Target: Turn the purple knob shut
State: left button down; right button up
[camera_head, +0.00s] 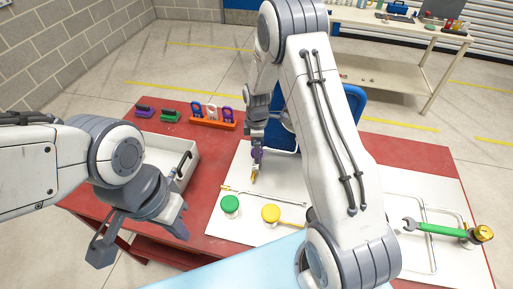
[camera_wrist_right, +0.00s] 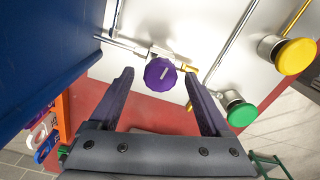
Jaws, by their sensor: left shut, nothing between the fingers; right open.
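The round purple knob (camera_wrist_right: 160,76) with a pale mark on its face sits on a silver pipe against the white panel (camera_wrist_right: 195,25). It also shows, small and partly hidden by my right arm, in the head view (camera_head: 257,154). My right gripper (camera_wrist_right: 159,72) is open, with its two fingertips on either side of the knob in the wrist view. I cannot tell whether either finger touches it. My left gripper (camera_head: 140,222) is shut and empty, held at the lower left near the white tray, away from the knob.
A green knob (camera_head: 230,204) and a yellow knob (camera_head: 271,213) stand on the panel nearby. A white tray (camera_head: 182,148) and an orange rack (camera_head: 214,123) are on the red table. A green-handled wrench (camera_head: 440,229) lies at the right. A blue surface (camera_wrist_right: 40,50) is close to my right gripper.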

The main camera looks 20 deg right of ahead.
grip_shut()
